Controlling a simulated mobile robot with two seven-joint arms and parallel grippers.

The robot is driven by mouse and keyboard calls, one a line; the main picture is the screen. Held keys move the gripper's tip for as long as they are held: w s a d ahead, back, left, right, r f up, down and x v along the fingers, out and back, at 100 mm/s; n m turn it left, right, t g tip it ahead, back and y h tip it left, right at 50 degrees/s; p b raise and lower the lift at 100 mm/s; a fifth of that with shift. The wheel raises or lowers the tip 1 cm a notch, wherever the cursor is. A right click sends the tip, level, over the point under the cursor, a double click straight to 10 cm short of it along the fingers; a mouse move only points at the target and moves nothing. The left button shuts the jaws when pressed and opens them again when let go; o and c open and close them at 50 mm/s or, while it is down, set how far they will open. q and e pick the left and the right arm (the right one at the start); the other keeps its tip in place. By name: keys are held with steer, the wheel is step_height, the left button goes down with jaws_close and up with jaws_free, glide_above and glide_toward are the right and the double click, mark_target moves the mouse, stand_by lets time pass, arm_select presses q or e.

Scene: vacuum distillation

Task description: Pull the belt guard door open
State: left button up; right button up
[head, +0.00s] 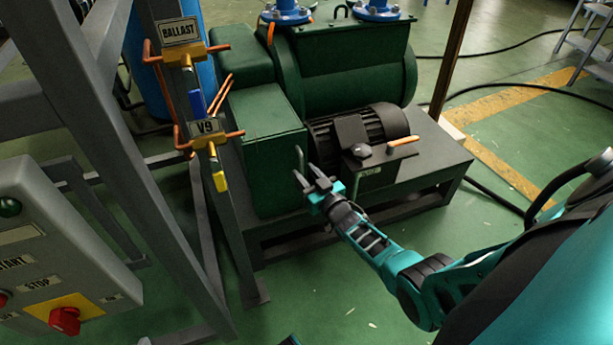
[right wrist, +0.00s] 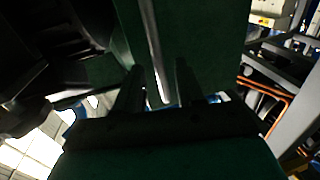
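The belt guard door (head: 273,170) is the dark green box face at the left front of the pump, beside the black motor. It looks shut. A thin grey upright handle (head: 300,160) stands at its right edge. My right gripper (head: 308,174) is open at the handle's lower end. In the right wrist view the handle (right wrist: 155,55) runs down between the two dark fingers (right wrist: 157,85), with a gap on each side, against the green door (right wrist: 195,40). Whether a finger touches it I cannot tell. My left gripper does not show.
A grey steel frame with the BALLAST valve (head: 181,52) and V9 valve (head: 208,138) stands left of the guard. A control box (head: 55,265) is at the lower left. The black motor (head: 358,130) sits right of the door. Green floor (head: 330,310) lies open in front.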

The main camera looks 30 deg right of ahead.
jaws_close()
stand_by(0.6)
